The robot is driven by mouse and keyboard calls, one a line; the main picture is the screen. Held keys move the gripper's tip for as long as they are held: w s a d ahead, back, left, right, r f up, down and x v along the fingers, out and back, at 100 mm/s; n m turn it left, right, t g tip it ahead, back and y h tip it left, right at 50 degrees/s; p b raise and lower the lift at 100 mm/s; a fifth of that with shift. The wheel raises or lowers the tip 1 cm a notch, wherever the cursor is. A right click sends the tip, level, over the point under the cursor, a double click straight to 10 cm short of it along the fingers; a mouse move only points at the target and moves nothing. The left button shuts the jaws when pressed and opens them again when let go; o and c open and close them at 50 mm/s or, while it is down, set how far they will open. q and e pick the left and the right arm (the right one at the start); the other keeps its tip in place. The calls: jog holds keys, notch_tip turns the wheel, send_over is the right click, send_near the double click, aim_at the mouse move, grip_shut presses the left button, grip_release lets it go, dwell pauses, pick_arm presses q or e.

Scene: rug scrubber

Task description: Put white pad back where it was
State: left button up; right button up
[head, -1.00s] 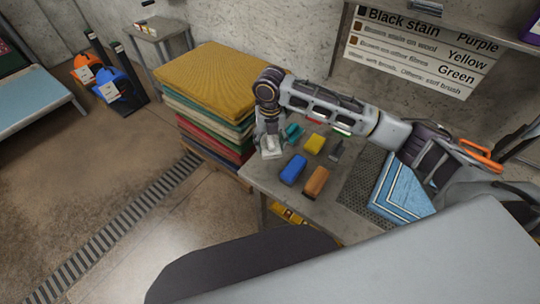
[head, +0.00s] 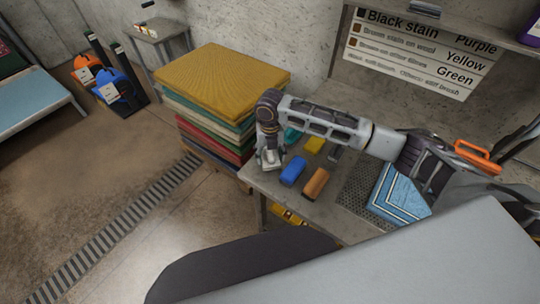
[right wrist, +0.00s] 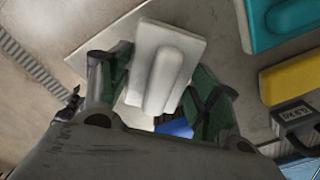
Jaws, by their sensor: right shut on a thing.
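The white pad (head: 271,160) is at the left end of the grey table, below my right gripper (head: 268,150). In the right wrist view the white pad (right wrist: 163,62), a flat plate with a raised rounded grip, sits between the two fingers of my right gripper (right wrist: 160,88), which is shut on it. The pad is at the table's left edge; I cannot tell whether it touches the top. My left gripper is not in view.
On the table, a blue pad (head: 293,170) and an orange-brown pad (head: 316,183) lie right of the gripper; a teal pad (head: 292,136) and yellow pad (head: 315,144) lie behind. A blue rug (head: 400,192) lies at right. Stacked rugs (head: 222,80) stand left.

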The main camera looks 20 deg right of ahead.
aim_at(270, 152)
jog(key=shift+f, duration=0.6)
jog(key=shift+f, duration=0.1)
jog(key=o, duration=1)
jog(key=shift+c, duration=0.2)
jog(key=shift+r+b, duration=0.4)
jog(key=shift+r, duration=5.75)
jog(key=shift+s+a+f, duration=0.1)
jog(key=shift+s, duration=0.05)
